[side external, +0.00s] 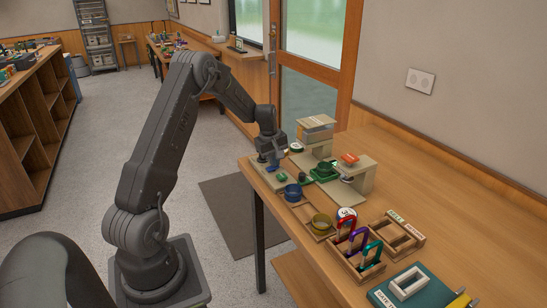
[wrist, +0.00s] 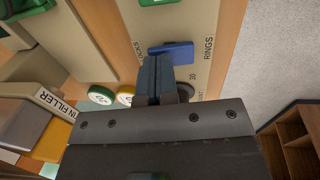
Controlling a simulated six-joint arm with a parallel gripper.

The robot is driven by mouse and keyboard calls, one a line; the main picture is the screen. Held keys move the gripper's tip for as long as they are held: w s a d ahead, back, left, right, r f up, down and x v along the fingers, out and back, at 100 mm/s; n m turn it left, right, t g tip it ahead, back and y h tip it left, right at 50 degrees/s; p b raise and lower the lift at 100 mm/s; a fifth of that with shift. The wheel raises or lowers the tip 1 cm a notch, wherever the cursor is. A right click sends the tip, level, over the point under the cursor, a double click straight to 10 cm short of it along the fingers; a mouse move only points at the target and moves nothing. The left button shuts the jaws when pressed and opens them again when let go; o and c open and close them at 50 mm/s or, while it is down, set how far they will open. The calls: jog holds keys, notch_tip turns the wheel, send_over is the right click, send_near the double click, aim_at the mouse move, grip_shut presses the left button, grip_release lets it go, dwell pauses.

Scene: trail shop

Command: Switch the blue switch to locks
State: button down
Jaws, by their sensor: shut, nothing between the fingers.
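The blue switch (wrist: 178,49) shows in the wrist view on a beige panel (wrist: 203,75). It lies between a partly hidden label reading "OCKS" on the left and "RINGS" on the right. My gripper (wrist: 153,58) is shut and empty, with its fingertips at the left part of the switch; I cannot tell whether they touch it. The fingers hide part of the panel and of the switch's surroundings. In the side view my gripper (side external: 266,157) is low over the far left end of the wooden table, where the switch is small and hard to make out.
A green part (wrist: 157,2) is at the wrist view's top edge. Round white-faced pieces, green (wrist: 101,95) and yellow (wrist: 125,94), lie left of my fingers.

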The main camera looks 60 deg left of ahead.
jog(key=shift+w+f+g, duration=0.2)
jog(key=shift+f+g, duration=0.1)
jog(key=shift+g, duration=0.1)
jog(key=shift+s, duration=0.2)
jog(key=shift+s+r, duration=0.1)
jog(key=shift+s, duration=0.7)
jog(key=shift+w, duration=0.1)
notch_tip(320, 180, up, 14)
jog(key=s, duration=0.2)
jog(key=shift+s, duration=0.15)
